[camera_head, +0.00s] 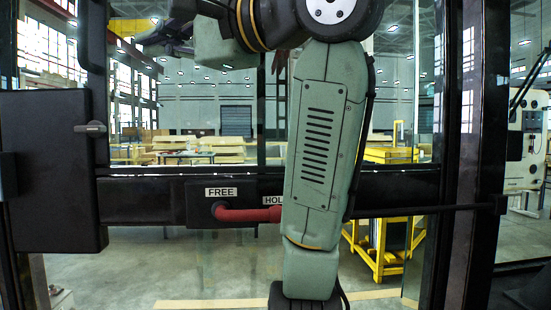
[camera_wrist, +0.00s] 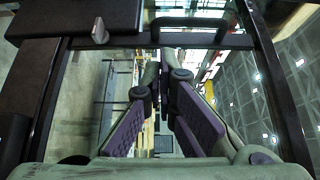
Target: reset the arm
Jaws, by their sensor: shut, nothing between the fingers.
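My arm, with pale green links, hangs down the middle of the head view and bends left at the top. My gripper (camera_wrist: 163,82) shows in the wrist view with its two purple-padded fingers shut and empty. In the head view, the dark gripper (camera_head: 166,36) is at the upper left, partly cut off by the top edge. It is well above the red lever and apart from it.
A black frame with glass panes stands ahead. Its crossbar (camera_head: 400,187) carries a red lever (camera_head: 245,214), a FREE label (camera_head: 221,192) and a partly hidden HOLD label. A black box (camera_head: 50,170) with a grey latch (camera_head: 90,127) is left. A yellow trolley (camera_head: 378,255) stands beyond.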

